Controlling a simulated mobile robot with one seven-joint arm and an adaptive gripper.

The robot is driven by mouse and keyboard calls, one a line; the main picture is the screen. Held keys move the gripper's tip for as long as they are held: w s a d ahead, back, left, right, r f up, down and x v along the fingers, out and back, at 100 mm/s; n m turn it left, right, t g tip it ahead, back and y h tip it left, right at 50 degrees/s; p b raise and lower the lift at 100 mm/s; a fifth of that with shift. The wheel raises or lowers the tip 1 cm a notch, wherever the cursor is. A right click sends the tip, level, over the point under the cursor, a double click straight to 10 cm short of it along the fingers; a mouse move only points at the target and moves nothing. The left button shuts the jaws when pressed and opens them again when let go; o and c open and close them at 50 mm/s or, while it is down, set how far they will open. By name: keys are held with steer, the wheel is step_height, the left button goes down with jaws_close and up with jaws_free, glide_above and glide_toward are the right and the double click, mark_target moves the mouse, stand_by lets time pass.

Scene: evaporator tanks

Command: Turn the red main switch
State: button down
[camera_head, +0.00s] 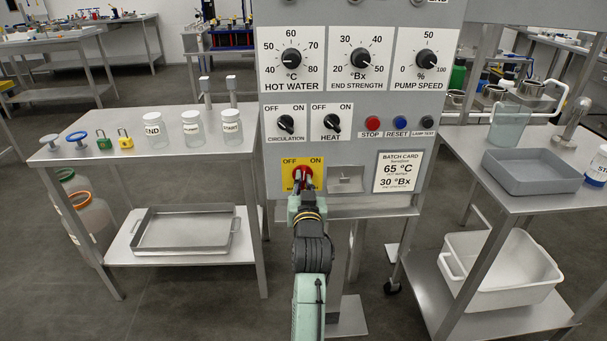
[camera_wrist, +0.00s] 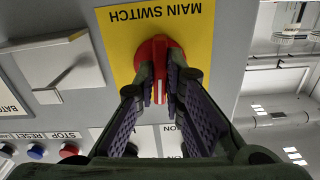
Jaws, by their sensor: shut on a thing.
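The red main switch (camera_head: 301,178) sits on a yellow plate (camera_head: 290,163) marked OFF and ON, low on the left of the grey control panel. In the wrist view, turned upside down, the red switch (camera_wrist: 158,58) shows in front of the yellow plate (camera_wrist: 195,28) with the words MAIN SWITCH. My gripper (camera_wrist: 160,90) is shut on the red switch's handle, one finger on each side. In the head view my gripper (camera_head: 304,200) covers the lower part of the switch. Which way the handle points is hard to tell there.
Above the switch are the circulation knob (camera_head: 286,124) and heat knob (camera_head: 332,124). A small grey latch plate (camera_head: 345,180) and the batch card (camera_head: 398,172) are to its right. Steel tables with jars (camera_head: 191,129) and a grey tray (camera_head: 530,171) flank the panel.

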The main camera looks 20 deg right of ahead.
steer(key=shift+r+m+p, duration=0.15)
steer(key=shift+m+p, duration=0.3)
steer(key=shift+m, duration=0.65)
steer(key=shift+m+p, duration=0.6)
steer(key=shift+m, duration=1.5)
